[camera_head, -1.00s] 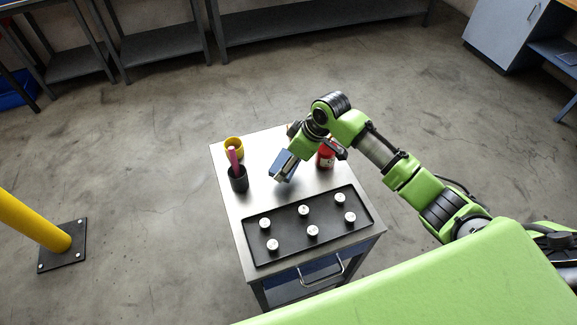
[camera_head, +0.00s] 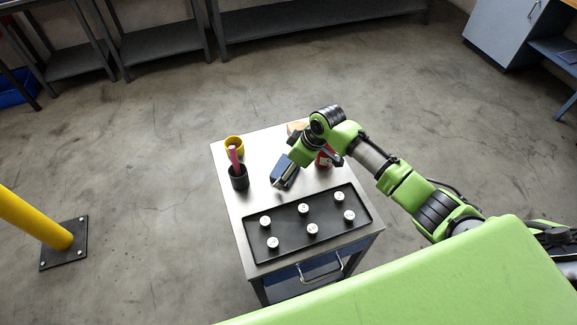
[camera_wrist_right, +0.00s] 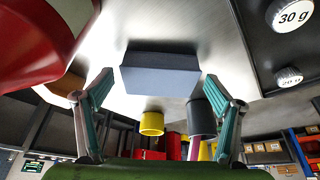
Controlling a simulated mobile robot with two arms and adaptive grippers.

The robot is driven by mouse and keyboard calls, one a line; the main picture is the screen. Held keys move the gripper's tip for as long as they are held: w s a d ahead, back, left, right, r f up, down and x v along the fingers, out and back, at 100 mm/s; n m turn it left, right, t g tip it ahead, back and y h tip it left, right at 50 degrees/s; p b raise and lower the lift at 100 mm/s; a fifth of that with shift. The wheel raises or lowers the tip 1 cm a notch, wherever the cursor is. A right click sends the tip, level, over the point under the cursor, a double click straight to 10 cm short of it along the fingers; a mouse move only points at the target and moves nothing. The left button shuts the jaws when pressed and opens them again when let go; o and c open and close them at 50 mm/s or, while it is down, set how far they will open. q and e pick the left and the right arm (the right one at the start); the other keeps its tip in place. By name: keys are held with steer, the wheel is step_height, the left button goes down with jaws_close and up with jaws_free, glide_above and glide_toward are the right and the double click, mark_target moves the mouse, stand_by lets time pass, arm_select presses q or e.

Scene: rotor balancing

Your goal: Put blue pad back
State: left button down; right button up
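The blue pad (camera_head: 284,177) is a dark blue block on the metal cart top, between the black cup and the red container, behind the black tray. In the right wrist view the blue pad (camera_wrist_right: 160,75) lies between the tips of my right gripper (camera_wrist_right: 161,80). The teal-padded fingers are spread, with a small gap on each side of the pad. In the head view my right gripper (camera_head: 284,178) is at the pad and partly hides it. My left gripper is not in view.
A black tray (camera_head: 259,241) with several white-capped weights lies at the cart's front. A black cup (camera_head: 239,179) with a pink item and a yellow cup (camera_head: 234,143) stand at left. A red container (camera_head: 323,161) stands close to my right gripper. A tan object (camera_head: 296,127) is behind it.

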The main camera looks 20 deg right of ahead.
steer(key=shift+r, duration=0.15)
steer(key=b+v, duration=0.1)
steer(key=v, duration=1.1)
